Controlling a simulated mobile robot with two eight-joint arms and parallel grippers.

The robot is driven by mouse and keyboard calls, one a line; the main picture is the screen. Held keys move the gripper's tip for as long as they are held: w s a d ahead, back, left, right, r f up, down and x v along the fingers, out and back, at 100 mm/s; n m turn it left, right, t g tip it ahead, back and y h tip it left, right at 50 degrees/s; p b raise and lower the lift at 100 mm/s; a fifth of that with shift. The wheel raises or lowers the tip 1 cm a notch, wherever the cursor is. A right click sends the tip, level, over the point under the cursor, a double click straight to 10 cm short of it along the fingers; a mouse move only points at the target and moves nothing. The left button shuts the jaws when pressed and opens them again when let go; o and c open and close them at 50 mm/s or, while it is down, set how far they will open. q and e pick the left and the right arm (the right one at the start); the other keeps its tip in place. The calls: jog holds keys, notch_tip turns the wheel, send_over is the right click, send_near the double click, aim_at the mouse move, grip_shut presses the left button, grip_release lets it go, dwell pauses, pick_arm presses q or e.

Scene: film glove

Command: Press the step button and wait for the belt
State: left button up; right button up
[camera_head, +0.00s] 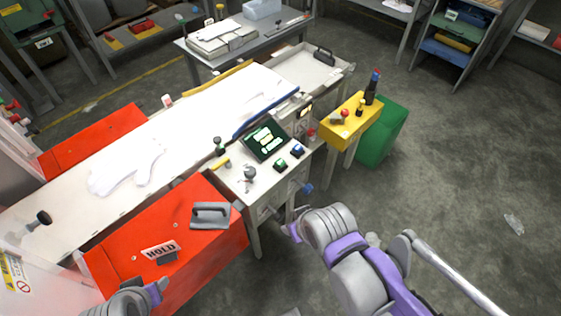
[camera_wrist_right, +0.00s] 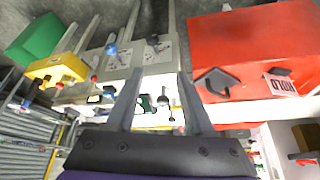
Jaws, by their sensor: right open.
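A control console (camera_head: 243,187) stands beside the belt, with a dark screen (camera_head: 265,139), a green button (camera_head: 281,164) and a blue button (camera_head: 297,151). I cannot read which one is the step button. A grey-knobbed lever (camera_head: 249,173) and a yellow-handled lever (camera_head: 221,164) are also on it. A white glove (camera_head: 125,172) lies flat on the pale belt (camera_head: 190,120). My right gripper (camera_wrist_right: 162,76) is open and empty, its fingers pointing toward the console in the wrist view. My left gripper (camera_head: 157,291) is low at the left, its fingers unclear.
A red bench (camera_head: 215,243) with a HOLD sign (camera_head: 160,251) and a grey handle (camera_head: 210,214) adjoins the console. A yellow stand (camera_head: 345,122) with a dark bottle-like post and a green bin (camera_head: 384,138) stand right of it. The floor at the right is mostly clear.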

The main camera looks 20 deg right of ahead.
grip_shut()
dwell(1.4)
